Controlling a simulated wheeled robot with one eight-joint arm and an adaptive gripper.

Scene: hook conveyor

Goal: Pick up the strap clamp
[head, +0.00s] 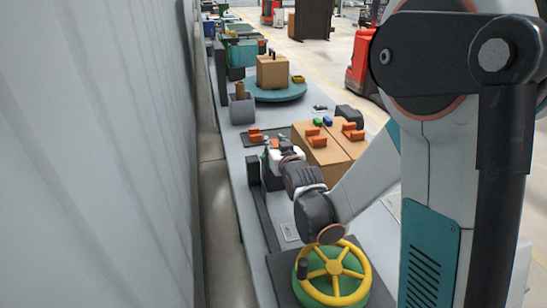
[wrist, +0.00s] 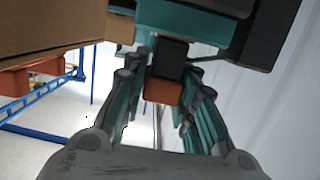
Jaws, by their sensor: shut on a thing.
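My gripper (head: 272,146) is at the end of my outstretched arm, over the bench beside two cardboard boxes. In the wrist view its teal and grey fingers (wrist: 165,70) close from both sides on a small black and orange piece (wrist: 163,92), which I take to be the strap clamp. Its far end is hidden. In the head view an orange piece (head: 255,134) shows just beyond my gripper, by a dark mat. I cannot tell whether it is the same piece. Similar orange pieces (head: 316,138) lie on the cardboard boxes (head: 324,155).
A yellow handwheel (head: 333,272) on a green base stands near. A teal turntable (head: 279,94) with a cardboard box and a grey bin (head: 242,108) stand farther along the bench. A corrugated wall (head: 95,150) runs along the left. A dark box (head: 349,114) stands beyond the cardboard boxes.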

